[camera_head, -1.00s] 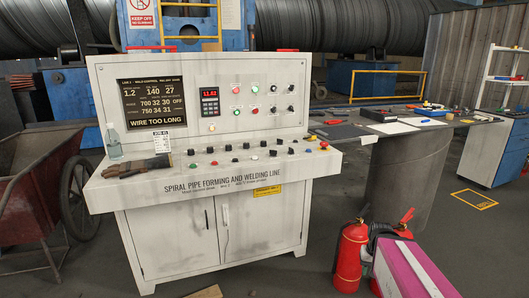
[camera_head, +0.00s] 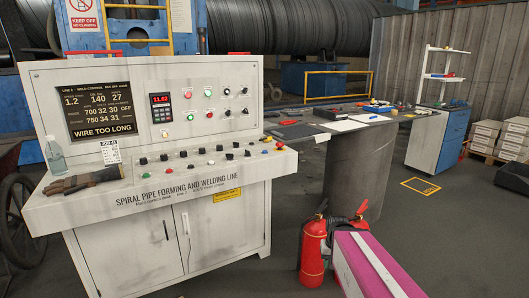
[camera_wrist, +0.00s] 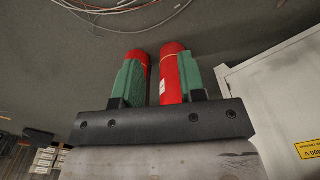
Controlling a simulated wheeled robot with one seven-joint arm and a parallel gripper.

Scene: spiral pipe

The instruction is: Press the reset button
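The white control console (camera_head: 150,205) stands on the left in the head view. Its upright panel carries a small red-digit display (camera_head: 160,99), red and green buttons such as a green one (camera_head: 191,117), and black knobs. The sloped desk holds black knobs and coloured buttons, including a red one (camera_head: 279,144) and a green one (camera_head: 143,161). Button labels are too small to read, so I cannot tell which is reset.
Gloves (camera_head: 80,180), a spray bottle (camera_head: 55,156) and a job card (camera_head: 110,152) are on the console's left. A fire extinguisher (camera_head: 312,255) and a pink box (camera_head: 375,268) stand right of it. A tool table (camera_head: 335,125) is behind.

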